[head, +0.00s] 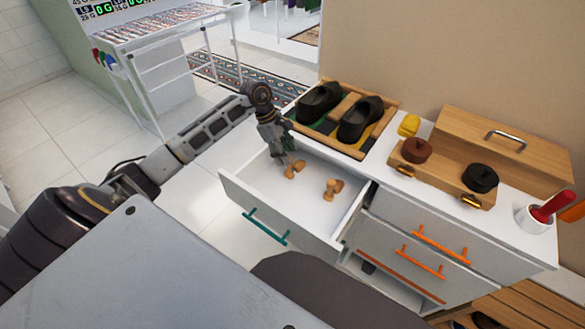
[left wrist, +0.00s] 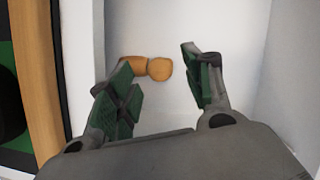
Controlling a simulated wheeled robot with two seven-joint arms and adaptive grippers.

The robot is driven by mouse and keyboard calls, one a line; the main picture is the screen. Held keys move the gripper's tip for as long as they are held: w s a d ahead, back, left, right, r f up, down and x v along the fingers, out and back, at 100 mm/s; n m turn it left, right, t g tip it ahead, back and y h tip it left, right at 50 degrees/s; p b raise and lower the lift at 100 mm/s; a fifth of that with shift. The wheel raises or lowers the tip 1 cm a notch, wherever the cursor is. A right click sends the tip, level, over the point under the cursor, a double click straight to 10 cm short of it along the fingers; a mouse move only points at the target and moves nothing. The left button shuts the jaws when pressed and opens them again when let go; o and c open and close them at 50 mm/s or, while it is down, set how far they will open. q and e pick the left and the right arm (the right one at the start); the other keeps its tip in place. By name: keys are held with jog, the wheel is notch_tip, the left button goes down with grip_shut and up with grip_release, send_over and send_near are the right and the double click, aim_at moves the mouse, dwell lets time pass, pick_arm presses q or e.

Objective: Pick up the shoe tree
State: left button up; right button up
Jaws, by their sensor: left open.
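Two wooden shoe trees lie in the open white drawer (head: 268,188). One shoe tree (head: 294,169) is towards the back left, right by my left gripper. The other shoe tree (head: 333,188) lies to its right. My left gripper (head: 286,158) reaches down over the drawer with its fingers open. In the left wrist view the left gripper (left wrist: 160,85) shows two green-padded fingers spread apart. A shoe tree (left wrist: 150,69) lies on the drawer floor beyond and between them, partly behind the left finger. I cannot tell whether they touch. My right gripper is not in view.
A wooden tray (head: 346,147) with a pair of black shoes (head: 359,119) stands on the cabinet top behind the drawer. Brown and black round tins, a wooden box (head: 506,147) and a white cup (head: 535,219) stand further right. The drawer walls surround the shoe trees.

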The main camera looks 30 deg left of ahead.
aim_at(297, 166)
pick_arm(q)
jog(key=shift+f, duration=0.25)
jog(key=shift+a+x, duration=0.1)
jog(key=shift+x, duration=1.15)
jog(key=shift+a+x, duration=0.15)
jog(key=shift+x, duration=1.1)
jog(key=c, duration=0.9)
